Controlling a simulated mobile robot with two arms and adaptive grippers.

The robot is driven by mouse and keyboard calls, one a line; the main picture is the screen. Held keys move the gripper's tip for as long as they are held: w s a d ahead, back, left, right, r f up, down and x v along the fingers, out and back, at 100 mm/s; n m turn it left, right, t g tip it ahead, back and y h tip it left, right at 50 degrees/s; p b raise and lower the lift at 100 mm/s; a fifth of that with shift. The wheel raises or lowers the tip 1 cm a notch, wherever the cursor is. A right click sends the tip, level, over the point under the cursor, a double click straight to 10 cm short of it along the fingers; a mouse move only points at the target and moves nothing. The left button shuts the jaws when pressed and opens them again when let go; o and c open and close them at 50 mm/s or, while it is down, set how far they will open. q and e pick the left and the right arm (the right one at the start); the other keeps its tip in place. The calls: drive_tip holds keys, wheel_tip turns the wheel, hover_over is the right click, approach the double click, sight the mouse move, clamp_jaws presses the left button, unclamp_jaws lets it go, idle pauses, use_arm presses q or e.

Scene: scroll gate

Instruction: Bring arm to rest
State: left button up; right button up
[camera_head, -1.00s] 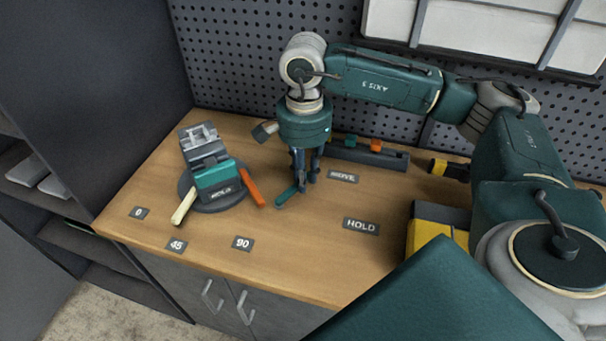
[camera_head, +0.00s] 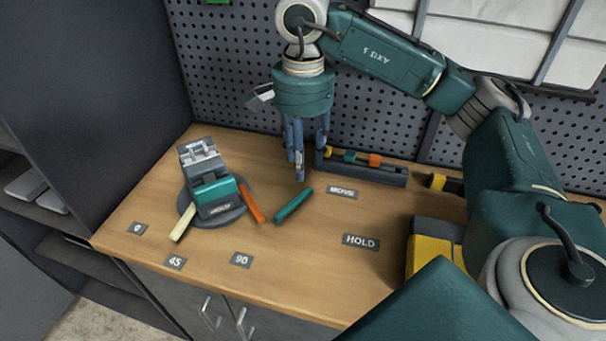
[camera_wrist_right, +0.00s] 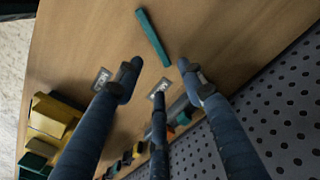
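My right arm comes in from the right in the head view, with its gripper (camera_head: 300,165) pointing down above the workbench (camera_head: 310,260). The blue fingers are spread and empty. In the right wrist view the fingers (camera_wrist_right: 158,85) are apart with only bench between them. A teal bar (camera_head: 293,204) lies loose on the bench below and in front of the gripper; it also shows in the right wrist view (camera_wrist_right: 153,37). A grey and teal vise-like fixture (camera_head: 207,175) stands on a round base at the left. My left gripper is not in view.
An orange handle (camera_head: 251,203) and a cream handle (camera_head: 183,222) flank the fixture. A dark rack (camera_head: 365,171) with coloured pieces lies by the pegboard (camera_head: 235,80). A yellow and black block (camera_head: 433,252) stands at the right. The bench around the HOLD label (camera_head: 361,241) is clear.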

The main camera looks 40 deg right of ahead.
wheel_tip(320, 180, up, 2)
drive_tip(key=shift+r, duration=0.15)
idle(0.5)
